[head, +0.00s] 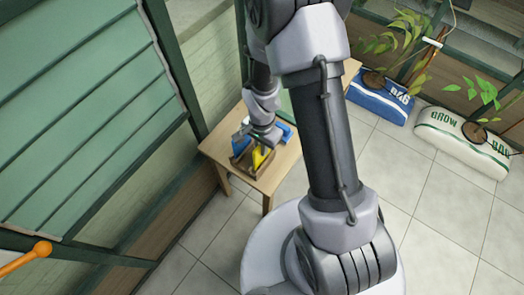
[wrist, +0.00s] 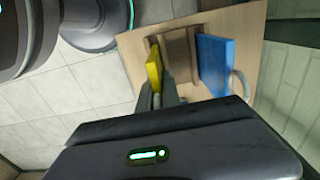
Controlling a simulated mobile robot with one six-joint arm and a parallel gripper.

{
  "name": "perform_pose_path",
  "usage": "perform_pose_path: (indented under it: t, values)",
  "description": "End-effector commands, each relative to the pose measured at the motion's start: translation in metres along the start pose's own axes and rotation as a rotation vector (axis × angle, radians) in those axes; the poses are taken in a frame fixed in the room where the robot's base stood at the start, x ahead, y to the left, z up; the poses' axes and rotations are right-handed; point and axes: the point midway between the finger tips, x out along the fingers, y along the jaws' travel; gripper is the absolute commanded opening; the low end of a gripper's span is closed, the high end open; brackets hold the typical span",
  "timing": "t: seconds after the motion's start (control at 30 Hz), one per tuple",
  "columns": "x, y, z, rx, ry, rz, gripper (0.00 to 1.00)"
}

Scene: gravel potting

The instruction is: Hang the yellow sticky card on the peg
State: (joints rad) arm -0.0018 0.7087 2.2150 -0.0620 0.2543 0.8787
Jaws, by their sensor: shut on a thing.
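The yellow sticky card (head: 261,156) is at the small wooden table, seen edge-on in the wrist view (wrist: 153,70). My gripper (head: 262,143) is over the table and shut on the card; its fingers show in the wrist view (wrist: 160,96). The card is at a brown wooden holder (head: 240,161), which also shows in the wrist view (wrist: 180,52). I cannot tell whether the card's lower edge is still inside it. An orange peg (head: 22,260) with a round end sticks out at the lower left of the head view, far from my gripper.
A blue object with a pale handle (wrist: 216,64) stands on the table (head: 281,166) beside the holder. The green-framed wall (head: 180,75) is close on the left. Blue (head: 381,96) and white (head: 463,143) grow bags with plants lie at the right. Tiled floor is clear between.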

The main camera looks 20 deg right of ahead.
Motion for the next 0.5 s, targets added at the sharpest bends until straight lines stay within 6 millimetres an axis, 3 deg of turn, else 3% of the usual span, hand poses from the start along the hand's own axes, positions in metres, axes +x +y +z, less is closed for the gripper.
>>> perform_pose_path:
  t: [0.03,0.4,0.43,0.5]
  values:
    - [0.015,0.0,-0.0003,0.0,0.0,0.0,0.0]
    - [0.0172,0.0001,-0.0007,0.0,0.001,-0.002,0.0]
    - [0.0159,0.0001,-0.0007,0.0,0.001,-0.002,0.14]
    - [0.0154,0.0001,-0.0007,0.0,0.001,-0.002,0.28]
